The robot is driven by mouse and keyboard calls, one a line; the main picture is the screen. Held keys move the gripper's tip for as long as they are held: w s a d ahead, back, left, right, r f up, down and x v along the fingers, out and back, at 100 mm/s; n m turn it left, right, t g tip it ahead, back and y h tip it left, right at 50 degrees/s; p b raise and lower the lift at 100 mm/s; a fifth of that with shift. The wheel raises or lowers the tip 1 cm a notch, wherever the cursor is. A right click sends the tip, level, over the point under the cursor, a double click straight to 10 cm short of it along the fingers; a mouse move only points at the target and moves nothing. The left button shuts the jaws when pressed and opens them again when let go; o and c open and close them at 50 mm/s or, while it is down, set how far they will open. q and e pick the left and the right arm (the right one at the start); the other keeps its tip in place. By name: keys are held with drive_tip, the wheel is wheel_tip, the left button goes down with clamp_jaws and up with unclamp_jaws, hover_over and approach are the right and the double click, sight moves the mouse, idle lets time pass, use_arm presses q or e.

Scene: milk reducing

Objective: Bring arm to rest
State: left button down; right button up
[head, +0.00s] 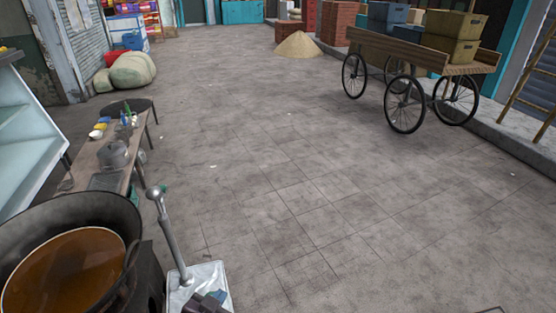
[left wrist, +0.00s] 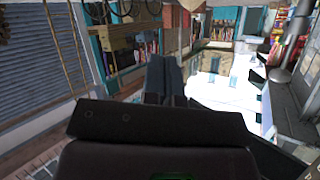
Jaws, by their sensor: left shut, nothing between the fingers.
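My left gripper (head: 208,302) shows only in part at the bottom edge of the head view, right of a large dark pot (head: 125,215) of brown liquid (head: 65,272). In the left wrist view its two dark fingers (left wrist: 165,78) lie side by side, shut with nothing between them. It holds nothing and appears clear of the pot. My right gripper is not in view.
A metal rod (head: 170,238) with a knobbed end rises beside a pale, square-topped object (head: 210,274) close to my left gripper. A low table (head: 90,163) with small items stands behind the pot. A wooden cart (head: 425,55) stands back right. The middle paving is clear.

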use_arm(q)
drive_tip(key=s+a+n+y+p, duration=0.1)
drive_tip(key=s+a+n+y, duration=0.1)
drive_tip(key=s+a, duration=0.4)
drive_tip(key=s+a+n+g+y+p, duration=0.1)
drive_tip(key=s+a, duration=0.6)
drive_tip(key=s, duration=0.7)
drive_tip(key=shift+a+n+g+y, duration=0.15)
drive_tip(key=shift+n+g+y, duration=0.2)
drive_tip(key=shift+n, duration=0.55)
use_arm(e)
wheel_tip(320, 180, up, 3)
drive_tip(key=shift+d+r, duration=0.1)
use_arm(q)
drive_tip(key=shift+w, duration=0.1)
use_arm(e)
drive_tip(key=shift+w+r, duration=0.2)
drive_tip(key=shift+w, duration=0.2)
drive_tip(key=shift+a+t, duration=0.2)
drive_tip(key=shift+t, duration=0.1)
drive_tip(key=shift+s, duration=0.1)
